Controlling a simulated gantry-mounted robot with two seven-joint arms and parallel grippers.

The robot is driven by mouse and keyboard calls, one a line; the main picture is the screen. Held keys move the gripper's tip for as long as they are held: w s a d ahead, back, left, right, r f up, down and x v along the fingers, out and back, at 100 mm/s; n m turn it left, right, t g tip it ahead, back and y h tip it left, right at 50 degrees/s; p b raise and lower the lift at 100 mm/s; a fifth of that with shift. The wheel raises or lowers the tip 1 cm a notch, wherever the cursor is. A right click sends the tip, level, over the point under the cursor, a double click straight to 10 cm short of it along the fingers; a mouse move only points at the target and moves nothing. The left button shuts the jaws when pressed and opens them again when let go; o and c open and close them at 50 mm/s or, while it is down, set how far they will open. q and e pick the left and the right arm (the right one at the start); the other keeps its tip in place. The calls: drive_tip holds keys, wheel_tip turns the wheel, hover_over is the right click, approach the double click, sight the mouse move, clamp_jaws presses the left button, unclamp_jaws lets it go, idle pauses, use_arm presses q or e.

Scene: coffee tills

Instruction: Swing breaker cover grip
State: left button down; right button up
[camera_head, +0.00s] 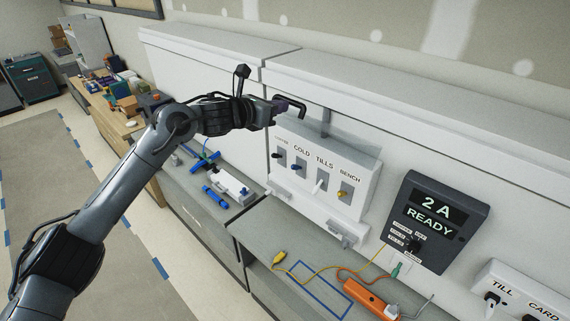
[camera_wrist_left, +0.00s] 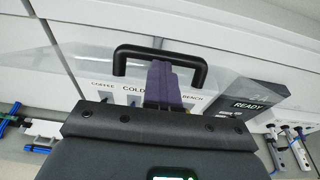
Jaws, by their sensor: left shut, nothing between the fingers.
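The breaker cover is a clear panel (camera_head: 345,143) on the white breaker box (camera_head: 322,178) labelled COLD, TILLS and BENCH. Its black U-shaped grip (camera_head: 299,109) stands out beside my left gripper (camera_head: 282,104). In the left wrist view the grip (camera_wrist_left: 130,50) arches around the purple fingertips (camera_wrist_left: 163,84), which are together with nothing between them. The fingers overlap the inside of the grip there; I cannot tell whether they touch it. The clear sheet (camera_wrist_left: 85,65) spreads behind them. My right gripper is not in view.
A dark display (camera_head: 435,222) reading "2A READY" is mounted right of the box. An orange power strip (camera_head: 370,299) and cables lie on the grey counter (camera_head: 262,225) below. Blue-handled parts (camera_head: 215,196) lie farther left. A cluttered wooden bench (camera_head: 110,112) stands beyond.

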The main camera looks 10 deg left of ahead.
use_arm(q)
drive_tip(key=s+a+f+b, duration=0.2)
drive_tip(key=s+f+b, duration=0.2)
drive_tip(key=f+b, duration=0.1)
drive_tip(key=shift+a+f, duration=0.15)
drive_tip(key=shift+f, duration=0.45)
drive_tip(key=shift+s, duration=0.15)
drive_tip(key=shift+f, duration=0.1)
drive_tip(key=s+a+f+b, duration=0.1)
drive_tip(key=s+f+b, duration=0.2)
drive_tip(key=f+b, duration=0.2)
drive_tip(key=shift+a+b, duration=0.25)
drive_tip(key=shift+b, duration=0.15)
drive_tip(key=shift+s+r, duration=0.1)
drive_tip(key=shift+s, duration=0.05)
